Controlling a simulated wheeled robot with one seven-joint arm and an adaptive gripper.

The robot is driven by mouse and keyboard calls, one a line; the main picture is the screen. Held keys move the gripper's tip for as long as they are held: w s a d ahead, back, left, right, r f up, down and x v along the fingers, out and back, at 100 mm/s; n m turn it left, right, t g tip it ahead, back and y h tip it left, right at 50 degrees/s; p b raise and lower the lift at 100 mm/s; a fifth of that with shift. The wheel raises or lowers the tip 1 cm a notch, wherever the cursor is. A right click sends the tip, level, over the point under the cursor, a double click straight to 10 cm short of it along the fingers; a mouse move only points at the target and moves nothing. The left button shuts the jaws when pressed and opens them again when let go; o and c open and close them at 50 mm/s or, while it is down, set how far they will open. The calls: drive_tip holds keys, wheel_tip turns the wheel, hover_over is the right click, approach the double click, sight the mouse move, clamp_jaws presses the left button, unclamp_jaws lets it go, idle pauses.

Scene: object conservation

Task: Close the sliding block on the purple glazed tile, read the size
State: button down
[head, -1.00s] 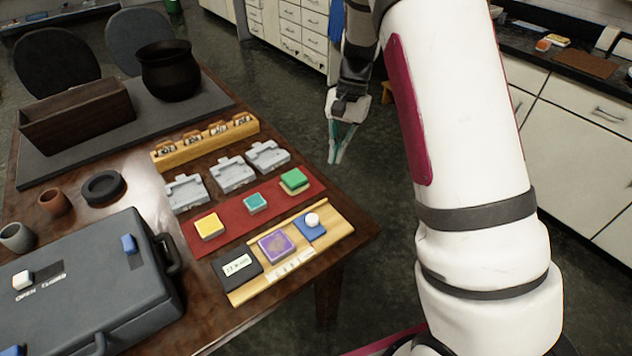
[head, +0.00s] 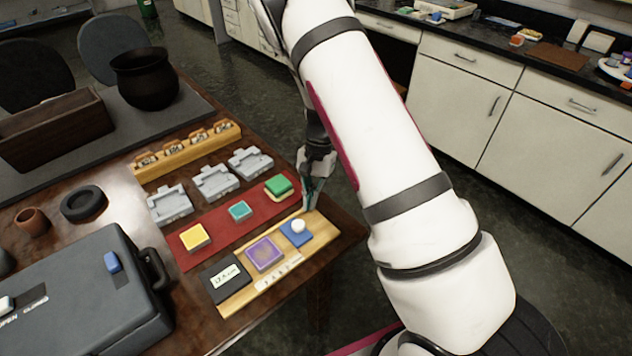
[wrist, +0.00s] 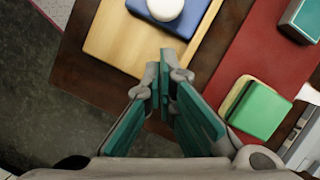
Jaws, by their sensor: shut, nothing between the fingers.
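The purple glazed tile (head: 264,253) lies on a light wooden board (head: 235,303) near the table's right edge. To its right on the board is the blue sliding block (head: 293,238) with a white round knob (head: 298,226). To its left is a dark block with a pale display (head: 225,277); its reading is too small to be sure of. My gripper (head: 309,207) is shut and empty, beyond the board's right end in the head view. In the wrist view my gripper (wrist: 166,98) points toward the blue block (wrist: 190,22) and white knob (wrist: 165,6), apart from them.
A red mat (head: 205,253) behind the board carries yellow (head: 195,237), teal (head: 239,210) and green (head: 278,186) tiles. Grey fixtures (head: 214,183) and a wooden label rack (head: 190,153) stand behind it. A grey case (head: 80,300) sits at left.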

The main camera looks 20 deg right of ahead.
sight(290, 230)
drive_tip(key=shift+s+a+f, duration=0.1)
drive_tip(key=shift+s+a, duration=0.6)
drive_tip(key=shift+s, duration=0.1)
drive_tip(key=a, duration=0.1)
drive_tip(key=s+a, duration=0.1)
drive_tip(key=a, duration=0.1)
drive_tip(key=a+p, duration=0.1)
drive_tip(key=a, duration=0.1)
drive_tip(key=shift+s+a, duration=0.2)
drive_tip(key=shift+s, duration=0.15)
drive_tip(key=shift+d, duration=0.1)
